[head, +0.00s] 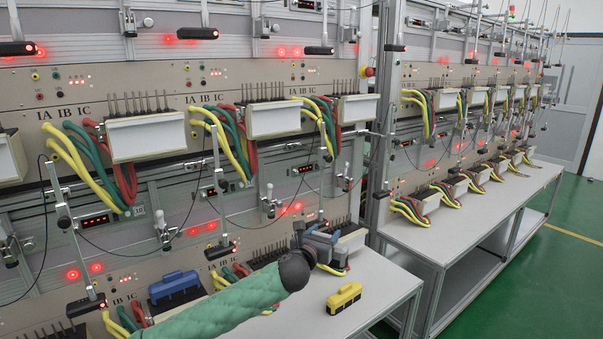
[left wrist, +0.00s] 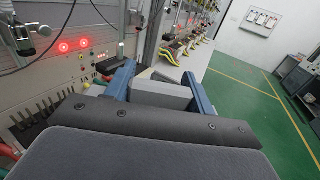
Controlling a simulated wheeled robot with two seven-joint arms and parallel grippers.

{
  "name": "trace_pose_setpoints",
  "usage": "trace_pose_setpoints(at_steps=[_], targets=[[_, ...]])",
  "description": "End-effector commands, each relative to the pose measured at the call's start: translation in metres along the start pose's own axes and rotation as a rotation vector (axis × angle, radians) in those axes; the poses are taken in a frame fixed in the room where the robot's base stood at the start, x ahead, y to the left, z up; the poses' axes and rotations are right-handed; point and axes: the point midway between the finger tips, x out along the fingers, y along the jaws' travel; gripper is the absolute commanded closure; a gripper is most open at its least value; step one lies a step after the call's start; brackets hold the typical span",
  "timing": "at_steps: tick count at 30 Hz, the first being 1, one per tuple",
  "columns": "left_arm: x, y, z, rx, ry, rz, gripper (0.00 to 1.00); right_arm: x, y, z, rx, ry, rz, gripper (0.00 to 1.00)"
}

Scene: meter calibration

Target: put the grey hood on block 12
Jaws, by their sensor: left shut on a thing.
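My left gripper (head: 322,240) is at the right end of the lower row of blocks, just above the table. In the left wrist view its two blue fingers (left wrist: 160,88) are shut on a grey box-shaped piece, the grey hood (left wrist: 160,97). My right gripper is not in view.
A yellow hood (head: 343,298) lies on the table (head: 385,285) in front of the gripper. A blue hood (head: 174,287) is at the lower left. Clamp posts (head: 220,190) and thick coloured cables (head: 230,135) crowd the rack. The table's right part is clear.

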Motion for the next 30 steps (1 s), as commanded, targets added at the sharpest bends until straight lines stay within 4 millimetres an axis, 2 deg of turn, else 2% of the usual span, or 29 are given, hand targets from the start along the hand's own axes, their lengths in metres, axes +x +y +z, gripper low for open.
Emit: trace_pose_setpoints(at_steps=[3, 6, 12, 20, 30], targets=[[-0.025, 0.017, 0.021, -0.005, 0.001, 0.08, 0.72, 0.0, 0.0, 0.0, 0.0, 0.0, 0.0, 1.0], [-0.047, 0.032, 0.031, -0.004, 0.002, 0.142, 0.72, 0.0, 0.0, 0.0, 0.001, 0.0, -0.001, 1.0], [-0.096, 0.065, 0.035, -0.002, 0.002, 0.253, 0.72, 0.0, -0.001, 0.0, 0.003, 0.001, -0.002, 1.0], [-0.159, 0.098, 0.017, -0.001, 0.003, 0.35, 0.72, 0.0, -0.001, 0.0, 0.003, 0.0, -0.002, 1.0], [-0.228, 0.124, -0.024, -0.001, 0.003, 0.411, 0.72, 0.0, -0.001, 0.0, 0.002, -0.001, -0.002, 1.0]])
